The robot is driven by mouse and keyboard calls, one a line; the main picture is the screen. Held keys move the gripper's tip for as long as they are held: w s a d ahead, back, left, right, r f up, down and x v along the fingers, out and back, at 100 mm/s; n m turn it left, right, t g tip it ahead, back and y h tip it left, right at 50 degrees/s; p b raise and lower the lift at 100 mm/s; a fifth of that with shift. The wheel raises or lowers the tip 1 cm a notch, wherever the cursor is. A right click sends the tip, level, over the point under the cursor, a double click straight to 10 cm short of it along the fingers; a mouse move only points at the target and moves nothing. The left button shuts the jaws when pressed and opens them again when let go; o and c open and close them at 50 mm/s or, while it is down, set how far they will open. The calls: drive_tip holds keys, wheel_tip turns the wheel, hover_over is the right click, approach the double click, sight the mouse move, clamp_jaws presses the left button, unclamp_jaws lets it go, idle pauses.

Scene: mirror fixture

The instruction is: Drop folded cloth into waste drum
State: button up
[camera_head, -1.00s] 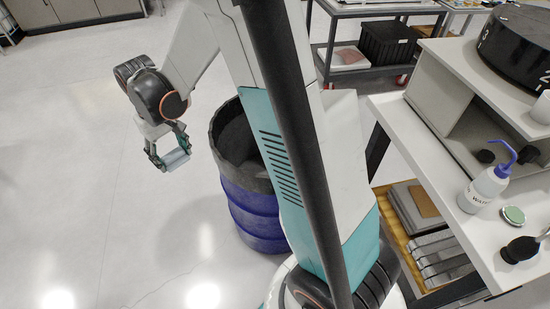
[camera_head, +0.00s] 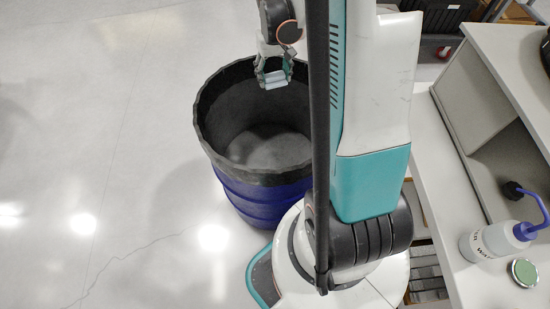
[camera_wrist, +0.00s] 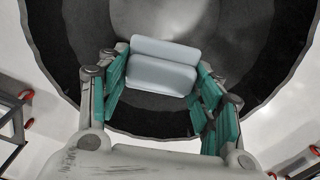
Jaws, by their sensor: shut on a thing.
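The folded cloth (camera_head: 274,80) is pale blue-grey and shows as two stacked folds in the wrist view (camera_wrist: 163,68). My gripper (camera_head: 273,72) is shut on it, with the green finger pads at its two sides (camera_wrist: 160,82). The waste drum (camera_head: 222,160) is blue with a black rim and an open top. In the head view the gripper and cloth appear over the far part of the drum's mouth. In the wrist view the drum's dark inner wall (camera_wrist: 62,42) and grey floor lie beyond the cloth. The exact height above the rim cannot be told.
A white bench (camera_head: 440,215) stands at the right with a wash bottle (camera_head: 490,240) and a green-topped round tin (camera_head: 524,272). A dark cart (camera_head: 440,20) stands at the back right. The floor left of the drum is clear.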

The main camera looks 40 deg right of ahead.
drive_tip(key=shift+a+f+b, duration=0.1)
drive_tip(key=shift+f+b, duration=1.8)
drive_tip(key=shift+f, duration=1)
drive_tip(key=o, duration=1.1)
drive_tip(key=shift+r, duration=0.1)
wheel_tip(320, 180, up, 12)
drive_tip(key=shift+f, duration=0.1)
